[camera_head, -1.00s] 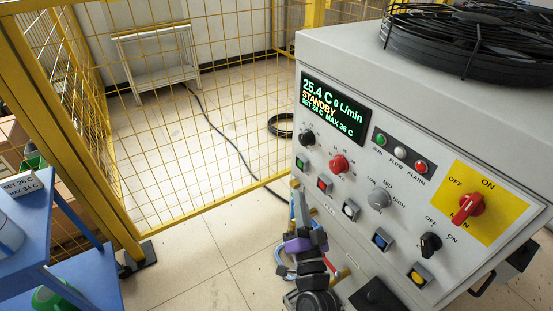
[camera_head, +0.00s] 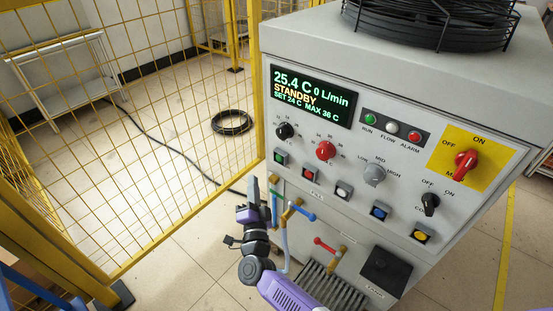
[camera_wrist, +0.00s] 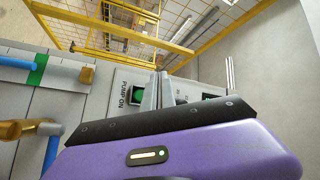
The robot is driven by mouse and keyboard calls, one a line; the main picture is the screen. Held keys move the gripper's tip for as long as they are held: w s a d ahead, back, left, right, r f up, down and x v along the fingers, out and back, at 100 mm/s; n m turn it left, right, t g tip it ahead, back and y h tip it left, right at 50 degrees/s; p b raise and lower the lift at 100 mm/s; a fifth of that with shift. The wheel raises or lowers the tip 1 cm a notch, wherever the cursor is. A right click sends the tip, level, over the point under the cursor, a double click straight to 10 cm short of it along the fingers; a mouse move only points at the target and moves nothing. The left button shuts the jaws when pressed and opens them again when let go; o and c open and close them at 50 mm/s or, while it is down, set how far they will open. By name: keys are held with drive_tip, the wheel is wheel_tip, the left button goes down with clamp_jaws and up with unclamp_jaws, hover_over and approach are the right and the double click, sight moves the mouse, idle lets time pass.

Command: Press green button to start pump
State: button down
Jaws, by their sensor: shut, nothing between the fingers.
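The green button (camera_head: 281,157) is a small square at the left end of the lower button row on the grey cabinet's front panel. My gripper (camera_head: 254,187) is shut and empty, its grey fingers pointing up just left of and below that button, apart from it in the picture. In the wrist view, my shut fingers (camera_wrist: 162,82) stand beside a "PUMP ON" label (camera_wrist: 124,95), with a green patch (camera_wrist: 138,94) partly hidden behind them.
Red (camera_head: 311,174), white (camera_head: 344,190), blue (camera_head: 380,211) and yellow (camera_head: 422,236) buttons continue the row. Pipes with a blue handle (camera_head: 301,212) and a red handle (camera_head: 325,245) project below. A yellow mesh fence (camera_head: 150,130) stands left; open floor lies between.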

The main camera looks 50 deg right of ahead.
sight(280, 157)
drive_tip(key=shift+d, duration=0.1)
drive_tip(key=d+b, duration=0.2)
drive_tip(key=d, duration=0.6)
drive_tip(key=shift+d+b, duration=0.3)
drive_tip(key=shift+d, duration=0.05)
drive_tip(key=shift+w, duration=0.1)
idle(1.7)
drive_tip(key=shift+d, duration=0.4)
drive_tip(key=shift+d+b, duration=0.4)
drive_tip(key=shift+d, duration=0.15)
idle(0.8)
drive_tip(key=shift+r, duration=0.1)
drive_tip(key=shift+a+p, duration=0.45)
drive_tip(key=shift+a, duration=0.45)
